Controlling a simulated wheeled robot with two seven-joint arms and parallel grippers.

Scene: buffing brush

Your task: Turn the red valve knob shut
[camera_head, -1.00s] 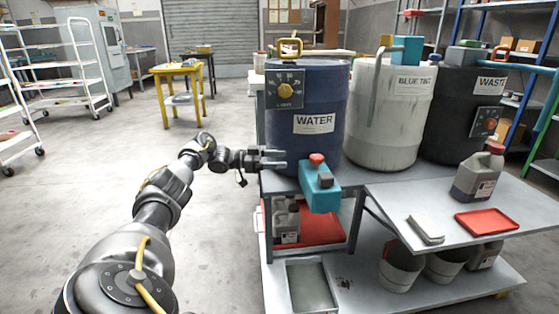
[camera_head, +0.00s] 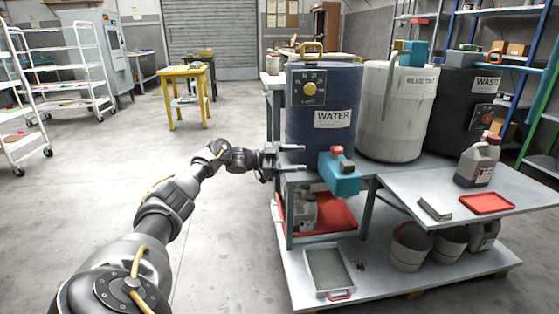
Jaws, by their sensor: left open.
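The red valve knob (camera_head: 336,151) sits on top of a teal valve body (camera_head: 340,176), low at the front of the blue drum (camera_head: 321,135) labelled WATER. My left gripper (camera_head: 303,158) is to the left of the knob, beside the drum's lower left side. Its two fingers point right toward the valve, one above the other. The gripper is open with nothing between the fingers, and it looks apart from the knob. My right gripper is not in view.
A white drum (camera_head: 396,110) and a black WASTE drum (camera_head: 464,115) stand right of the blue drum. A side shelf (camera_head: 450,190) holds a jug (camera_head: 478,160), a cloth and a red tray (camera_head: 487,204). A shallow tray (camera_head: 329,271) lies below.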

